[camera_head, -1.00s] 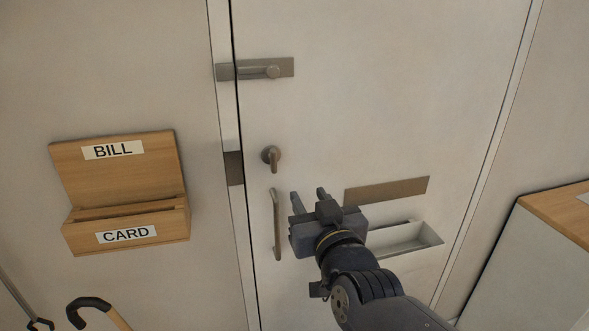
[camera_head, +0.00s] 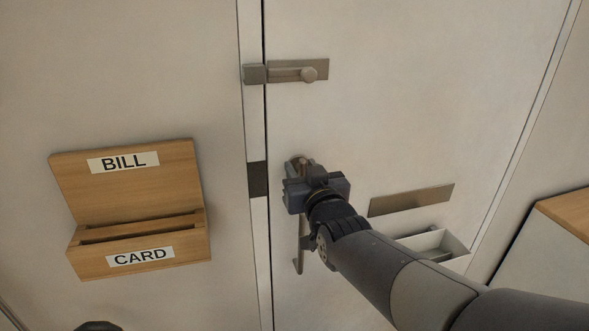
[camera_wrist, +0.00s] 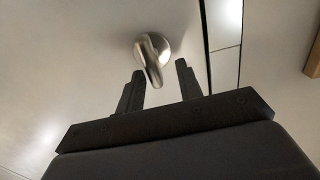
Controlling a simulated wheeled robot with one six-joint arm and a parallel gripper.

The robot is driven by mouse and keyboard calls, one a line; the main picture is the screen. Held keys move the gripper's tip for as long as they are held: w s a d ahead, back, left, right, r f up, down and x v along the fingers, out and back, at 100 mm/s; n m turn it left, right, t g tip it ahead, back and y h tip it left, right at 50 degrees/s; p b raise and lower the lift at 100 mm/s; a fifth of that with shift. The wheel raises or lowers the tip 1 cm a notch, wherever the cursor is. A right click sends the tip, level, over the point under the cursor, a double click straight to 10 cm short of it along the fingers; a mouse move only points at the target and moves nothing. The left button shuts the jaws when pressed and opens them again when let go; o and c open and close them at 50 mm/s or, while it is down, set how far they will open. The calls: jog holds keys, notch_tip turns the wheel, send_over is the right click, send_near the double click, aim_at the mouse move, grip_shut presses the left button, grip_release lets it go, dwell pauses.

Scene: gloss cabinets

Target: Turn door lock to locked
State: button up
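The door lock is a round metal thumb-turn with a lever. In the head view its top (camera_head: 299,161) shows just above my gripper (camera_head: 301,174), which hides the rest. In the wrist view the lock (camera_wrist: 152,54) has its lever pointing toward my gripper (camera_wrist: 160,76). The gripper is open, with the two dark fingers apart. The lever's end lies between or just in front of the fingertips, nearer the left one; I cannot tell whether they touch. The white door (camera_head: 420,90) is closed.
A slide bolt (camera_head: 300,71) is above the lock. A vertical pull handle (camera_head: 299,255) is below, partly hidden by my arm. A mail slot plate (camera_head: 411,200) and an open tray (camera_head: 436,243) are to the right. A wooden bill and card holder (camera_head: 188,245) hangs left.

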jog(key=shift+d, duration=0.15)
jog(key=c, duration=0.7)
grip_shut()
jog(key=shift+w+d+r, duration=0.1)
jog(key=shift+w+d, duration=0.05)
